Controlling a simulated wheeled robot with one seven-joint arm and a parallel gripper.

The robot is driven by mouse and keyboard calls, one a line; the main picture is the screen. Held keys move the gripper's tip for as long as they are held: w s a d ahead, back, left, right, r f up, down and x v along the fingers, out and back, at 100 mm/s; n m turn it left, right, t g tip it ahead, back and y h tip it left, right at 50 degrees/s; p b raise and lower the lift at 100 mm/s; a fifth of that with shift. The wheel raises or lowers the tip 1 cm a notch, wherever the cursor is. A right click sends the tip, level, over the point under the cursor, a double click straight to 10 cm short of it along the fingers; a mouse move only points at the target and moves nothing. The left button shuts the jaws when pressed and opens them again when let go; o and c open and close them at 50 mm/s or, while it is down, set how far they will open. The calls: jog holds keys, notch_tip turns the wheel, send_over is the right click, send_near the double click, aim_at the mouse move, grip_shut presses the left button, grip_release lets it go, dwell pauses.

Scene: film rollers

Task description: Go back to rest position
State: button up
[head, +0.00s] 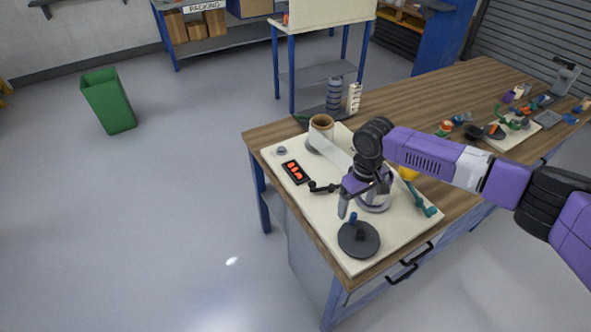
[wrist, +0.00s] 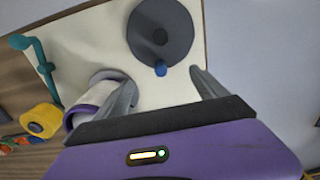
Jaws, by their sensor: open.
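My gripper (head: 354,203) is over the cream board (head: 334,248) on the wooden table, pointing down. In the wrist view my gripper (wrist: 165,84) has its two fingers spread with nothing held between them. The dark round disc (head: 359,240) with a blue-tipped peg (head: 353,217) is near the board's front corner; in the wrist view the disc (wrist: 170,45) is just beyond the fingertips. A purple-and-white roller (head: 374,200) is behind the gripper, partly hidden by it. A brown roll (head: 321,126) with a pale strip stands at the far end of the board.
On the board are a black panel with orange buttons (head: 295,172), a black lever (head: 323,188) and a teal lever (head: 420,200). A yellow piece (head: 408,173) sits behind my arm. Small parts crowd the table's right end. The floor at left is open, with a green bin (head: 109,100).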

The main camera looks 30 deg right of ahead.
jog(key=shift+r, duration=0.5)
